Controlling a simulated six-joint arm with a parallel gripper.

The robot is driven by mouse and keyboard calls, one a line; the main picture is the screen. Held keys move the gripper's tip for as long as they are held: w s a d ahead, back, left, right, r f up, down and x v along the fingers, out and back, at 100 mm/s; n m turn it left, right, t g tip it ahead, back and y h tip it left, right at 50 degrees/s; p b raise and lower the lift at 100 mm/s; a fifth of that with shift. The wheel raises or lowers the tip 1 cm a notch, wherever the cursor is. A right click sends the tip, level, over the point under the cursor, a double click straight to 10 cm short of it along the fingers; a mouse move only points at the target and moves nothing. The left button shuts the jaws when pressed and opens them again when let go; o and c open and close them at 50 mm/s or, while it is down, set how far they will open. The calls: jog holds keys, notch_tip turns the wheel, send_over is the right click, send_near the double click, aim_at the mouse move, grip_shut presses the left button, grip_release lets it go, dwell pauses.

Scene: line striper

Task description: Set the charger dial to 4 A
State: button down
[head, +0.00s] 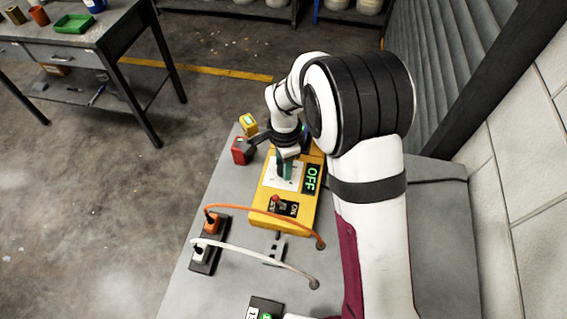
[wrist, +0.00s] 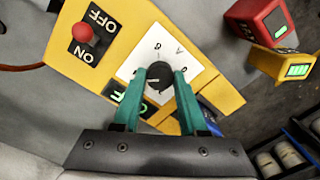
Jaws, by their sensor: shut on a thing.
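The charger is a yellow box (head: 307,207) on the grey bench, also in the wrist view (wrist: 112,62). Its black dial (wrist: 158,80) sits on a white scale plate (wrist: 190,62) with a few marks that I cannot read clearly. A pale pointer line shows on the dial, partly between the fingers. My gripper (head: 286,165) is over the plate, its green fingers (wrist: 166,76) shut on the dial's two sides. In the head view the gripper hides the dial. The charger's display (head: 312,179) reads OFF in green.
A red-tipped switch (head: 276,200) stands on the charger between OFF and ON labels. A red battery (head: 242,151) and a yellow battery (head: 248,124) stand beyond the charger. An orange cable (head: 262,217) and a white cable (head: 252,252) arch over the bench from a power strip (head: 209,243).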

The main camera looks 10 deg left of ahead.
jog(key=shift+c, duration=2.2)
grip_release()
notch_tip(320, 180, up, 16)
jog(key=shift+s+d, duration=0.15)
jog(key=shift+s, duration=0.05)
jog(key=shift+f, duration=0.1)
jog(key=s+d+r+n, duration=0.2)
jog(key=s+d+r, duration=0.1)
jog(key=s+d, duration=0.55)
jog(key=s+d+f+n, duration=0.1)
jog(key=s+d, duration=0.2)
jog(key=s, duration=0.5)
jog(key=s+d+f+n+y, duration=0.1)
jog(key=s+d+f+n, duration=0.1)
jog(key=s+d, duration=0.2)
jog(key=s, duration=0.3)
jog(key=shift+s+d+g+y, duration=0.15)
jog(key=shift+s+g+y, duration=0.15)
jog(key=shift+s, duration=0.05)
